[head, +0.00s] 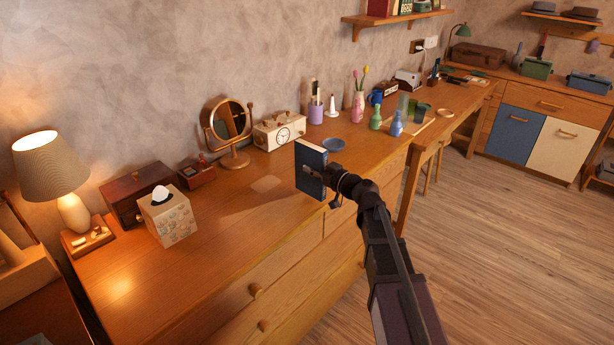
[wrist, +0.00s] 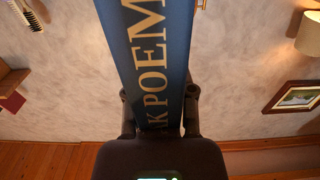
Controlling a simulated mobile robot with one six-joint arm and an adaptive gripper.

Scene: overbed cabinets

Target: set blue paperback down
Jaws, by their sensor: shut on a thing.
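The blue paperback (head: 308,170) is upright in my gripper, with its dark blue cover and pale page edges showing in the head view. My gripper (head: 334,178) is shut on it from the right, near the front edge of the wooden dresser top (head: 225,235). The book appears to be held above the dresser, but I cannot tell the exact gap. In the wrist view the book (wrist: 155,55) stands between the fingers (wrist: 160,118), with large letters including "POEM" on its blue side. Its far end runs out of that view.
A blue dish (head: 333,144) and several vases stand beyond the book.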

